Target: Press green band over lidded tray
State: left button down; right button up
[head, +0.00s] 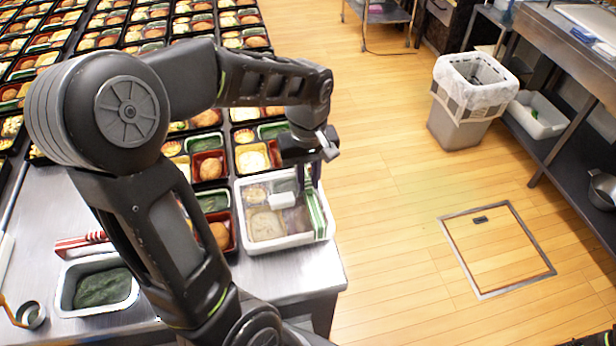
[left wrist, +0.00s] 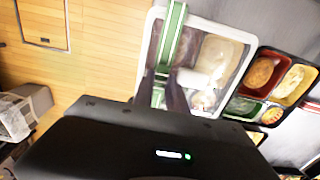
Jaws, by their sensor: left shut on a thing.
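The lidded tray (head: 246,241) is white with a clear lid and sits at the table's right front corner; food shows through the lid. The green band (head: 317,215), with a pale stripe, lies lengthwise along the tray's right side. In the left wrist view the band (left wrist: 173,32) runs over the tray's left part, and the tray's rim (left wrist: 148,45) shows beside it. My left gripper (head: 309,182) is above the tray's right side, its fingers (left wrist: 165,95) shut on the band. The fingers hide part of the band, and I cannot tell whether it is fully seated.
Rows of filled bento trays (head: 208,165) stand close behind and left of the lidded tray. A small white block (head: 282,200) shows on the lid. A white tub of green food (head: 66,290) stands at the front left. Open floor lies right of the table.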

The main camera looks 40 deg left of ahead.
pick_arm(q)
jog(key=shift+f+b, duration=0.7)
jog(key=shift+f, duration=0.35)
jog(key=shift+f, duration=0.1)
dwell(0.4)
jog(key=c, duration=1.3)
grip_release()
jog(key=shift+o, duration=0.6)
jog(key=o, duration=0.5)
